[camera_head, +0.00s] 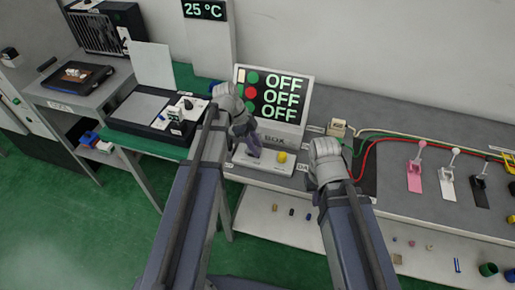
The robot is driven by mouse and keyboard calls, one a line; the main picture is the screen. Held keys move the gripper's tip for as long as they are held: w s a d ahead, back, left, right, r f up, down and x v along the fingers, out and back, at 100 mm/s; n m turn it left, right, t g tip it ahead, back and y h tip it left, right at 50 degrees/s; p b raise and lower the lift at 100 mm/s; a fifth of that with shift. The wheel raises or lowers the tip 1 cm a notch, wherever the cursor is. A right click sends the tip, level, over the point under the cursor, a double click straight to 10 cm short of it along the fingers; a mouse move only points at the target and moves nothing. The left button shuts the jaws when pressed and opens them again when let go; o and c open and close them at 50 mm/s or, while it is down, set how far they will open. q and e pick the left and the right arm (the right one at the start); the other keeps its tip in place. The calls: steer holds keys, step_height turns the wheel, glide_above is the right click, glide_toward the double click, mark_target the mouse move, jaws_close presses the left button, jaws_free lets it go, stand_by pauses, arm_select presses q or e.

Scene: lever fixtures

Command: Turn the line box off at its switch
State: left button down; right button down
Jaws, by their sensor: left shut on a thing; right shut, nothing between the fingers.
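The line box (267,143) stands on the bench in the middle, its front marked "BOX". Its display (278,98) reads OFF on three lines beside green and red discs. A purple switch lever (254,147) rises from its low front plate, left of a yellow knob (281,157). My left gripper (248,131) is over the left side of the box, shut on the purple lever, partly hiding it. My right gripper (321,145) is shut and empty, right of the box and apart from the knob.
Green, white and red cables (385,138) run along the bench to the right. Pink (415,172), white (447,178) and black (480,185) lever fixtures stand there. A device with a grey panel (143,107) sits on the left table. Small items lie on the lower shelf.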

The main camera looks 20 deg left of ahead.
mark_target(247, 149)
stand_by(0.3)
arm_select(q)
steer(key=c, duration=0.6)
jaws_free()
steer(key=shift+o, duration=0.2)
steer(key=p+v, duration=0.7)
steer(key=v, duration=0.1)
steer(key=shift+f, duration=0.1)
